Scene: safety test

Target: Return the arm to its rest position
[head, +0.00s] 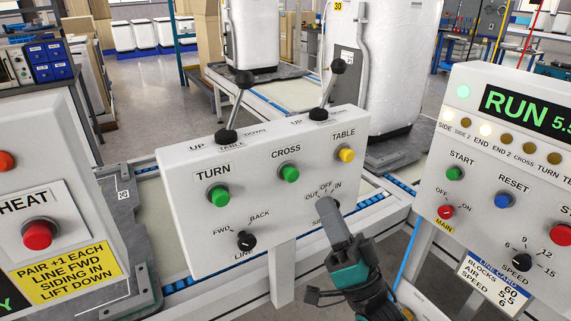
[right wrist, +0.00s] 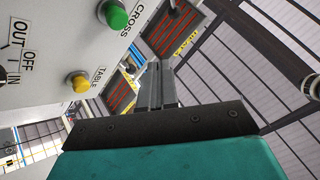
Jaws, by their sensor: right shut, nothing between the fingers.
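My right gripper (head: 331,212) is shut and empty. It points up at the lower right of the white control box (head: 235,240), over its OUT/OFF/IN knob, which it mostly hides. I cannot tell whether it touches the box. In the right wrist view the shut fingers (right wrist: 156,85) show beside the box's face, near the yellow TABLE button (right wrist: 78,82) and the green CROSS button (right wrist: 114,14). The box also has a green TURN button (head: 219,196), a black FWD/BACK knob (head: 246,240) and two levers (head: 238,105) on top. My left gripper is not in view.
A panel reading RUN (head: 518,105) stands at the right, with buttons and a speed knob. A HEAT box (head: 40,210) with a red button stands at the left. Behind are a conveyor frame (head: 180,283) and large white wrapped units (head: 375,75).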

